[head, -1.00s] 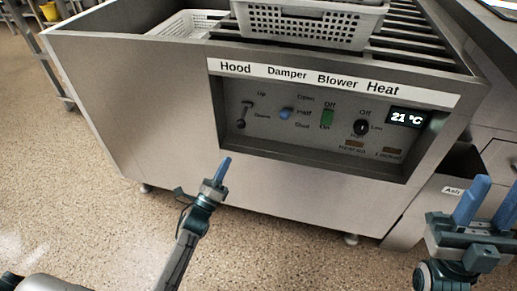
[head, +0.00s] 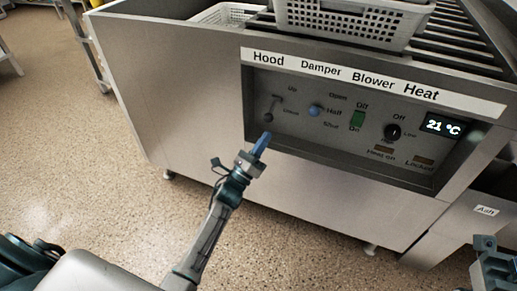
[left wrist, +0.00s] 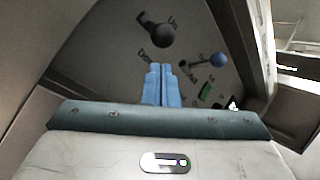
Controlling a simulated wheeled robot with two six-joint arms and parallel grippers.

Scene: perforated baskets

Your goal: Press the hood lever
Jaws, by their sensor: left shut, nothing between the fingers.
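The hood lever (head: 269,117) is a dark lever with a round knob under the "Hood" label, beside the "Up" and "Down" marks. Its knob hangs at the lower end. In the left wrist view the lever's dark knob (left wrist: 161,36) shows just above my fingertips. My left gripper (head: 266,136) has its blue fingers together, empty, just below the knob in the head view. Its fingers also show in the left wrist view (left wrist: 160,69), with a small gap in the picture to the knob. Only part of my right gripper (head: 490,262) shows at the lower right; its fingers are not visible.
The recessed panel also has a blue damper knob (head: 315,110), a green blower switch (head: 357,119), a black heat dial (head: 392,132) and a display (head: 444,126). The panel's metal edge (head: 340,164) juts below. White baskets (head: 345,22) sit on top. Speckled floor is clear at left.

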